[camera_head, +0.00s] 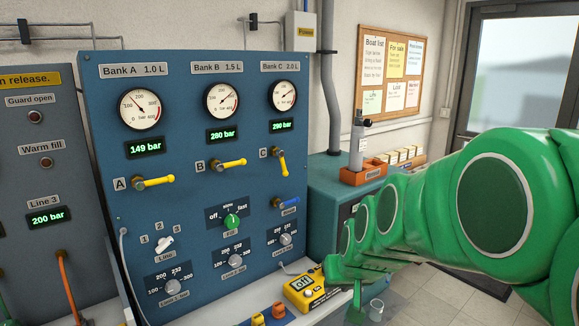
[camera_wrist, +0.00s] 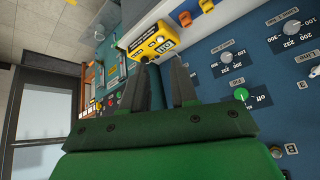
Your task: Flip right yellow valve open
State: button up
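The right yellow valve, labelled C (camera_head: 282,162), is on the blue panel below the Bank C gauge. Its lever points down and slightly right, while the yellow levers of valve A (camera_head: 154,182) and valve B (camera_head: 229,165) lie nearly level, pointing right. My gripper (camera_head: 334,268) is low at the panel's right side in the head view, below and to the right of valve C and apart from it. In the wrist view my gripper (camera_wrist: 160,82) has its two dark fingers spread with a gap between them and nothing held. I cannot make out valve C in the wrist view.
A yellow meter box (camera_head: 306,290) sits on the bench just below my gripper; it also shows beyond the fingers in the wrist view (camera_wrist: 154,46). A blue lever (camera_head: 287,203) and several knobs lie below valve C. A grey cylinder (camera_head: 357,145) stands in an orange holder at right.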

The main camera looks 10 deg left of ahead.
jog(key=w+a+r+t, duration=0.3)
jog(key=w+a, duration=0.2)
jog(key=w, duration=0.5)
jog(key=w+a+r+t, duration=0.2)
jog(key=w+a+t, duration=0.25)
jog(key=w, duration=0.55)
jog(key=m+t+h, duration=0.3)
jog(key=t+h, duration=0.3)
jog(key=t, duration=0.3)
send_near(283, 167)
jog(key=x, duration=0.3)
jog(key=shift+r, duration=0.15)
jog(key=shift+w, duration=0.15)
jog(key=shift+x, duration=3.8)
grip_shut()
